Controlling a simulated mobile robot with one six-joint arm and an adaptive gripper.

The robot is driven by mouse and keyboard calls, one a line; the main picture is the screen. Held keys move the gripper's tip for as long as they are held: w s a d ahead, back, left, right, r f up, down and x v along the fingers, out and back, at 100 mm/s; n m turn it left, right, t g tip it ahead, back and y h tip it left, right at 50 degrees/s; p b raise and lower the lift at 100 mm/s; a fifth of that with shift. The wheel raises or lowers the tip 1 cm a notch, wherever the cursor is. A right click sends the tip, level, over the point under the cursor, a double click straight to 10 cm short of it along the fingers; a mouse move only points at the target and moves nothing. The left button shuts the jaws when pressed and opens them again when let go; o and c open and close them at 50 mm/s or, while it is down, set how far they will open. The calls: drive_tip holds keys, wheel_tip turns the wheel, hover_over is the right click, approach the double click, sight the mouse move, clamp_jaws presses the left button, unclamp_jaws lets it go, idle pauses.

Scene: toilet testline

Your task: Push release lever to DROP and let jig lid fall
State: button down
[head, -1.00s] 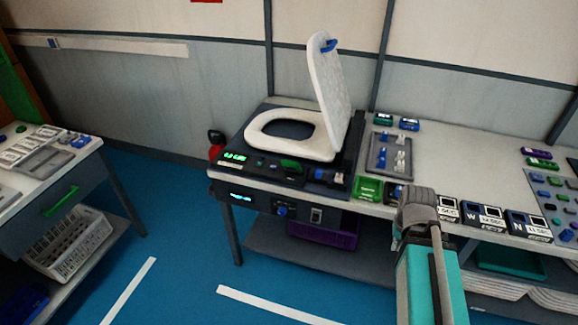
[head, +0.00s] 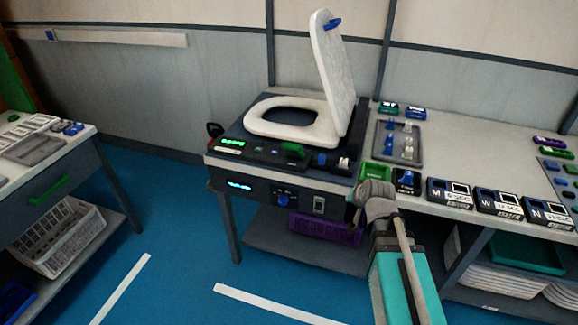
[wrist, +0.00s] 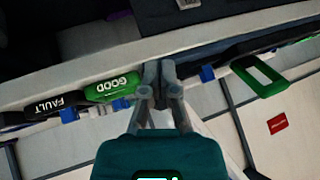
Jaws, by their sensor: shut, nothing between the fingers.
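The jig (head: 262,178) on the bench holds a white seat ring (head: 262,124) lying flat. Its white lid (head: 333,75) stands raised, leaning slightly back, with a blue piece near its top. On the jig's front panel are a green part (head: 292,150) and a dark cylindrical fitting with a pale end (head: 343,163); I cannot tell which part is the release lever, and no DROP mark is readable. My gripper (wrist: 158,68) is shut and empty in the wrist view, close to the bench edge beside the green GOOD label. In the head view my wrist hides most of it.
A green tray (head: 376,172) and a dark blue-marked one (head: 407,181) sit right of the jig. Labelled timer blocks (head: 499,203) line the bench front. A grey tray with small parts (head: 399,142) lies behind.

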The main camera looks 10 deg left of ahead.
drive_tip(key=w+a+m+t+y+b, duration=0.25)
drive_tip(key=a+t+b, duration=0.35)
drive_tip(key=a+b, duration=0.35)
drive_tip(key=w+a+m+t+y+b, duration=0.2)
drive_tip(key=a+m+t+b, duration=0.3)
drive_tip(key=a+b, duration=0.4)
drive_tip(key=s+a+f+m+t+h+b, duration=0.3)
drive_tip(key=s+a+m+t+h+b, duration=0.1)
drive_tip(key=m+h+b, duration=0.4)
drive_tip(key=shift+s+a+f+m+t+h+b, duration=0.35)
drive_tip(key=shift+s+m+t+h, duration=0.35)
drive_tip(key=shift+m+t+h, duration=0.75)
drive_tip(key=shift+w+d+r+y, duration=0.1)
drive_tip(key=shift+r+y, duration=0.05)
drive_tip(key=shift+y, duration=0.15)
drive_tip(key=a+p+x, duration=0.1)
drive_tip(key=p+x, duration=0.7)
drive_tip(key=x, duration=0.5)
drive_tip(key=shift+w+d, duration=0.5)
drive_tip(key=shift+d, duration=0.1)
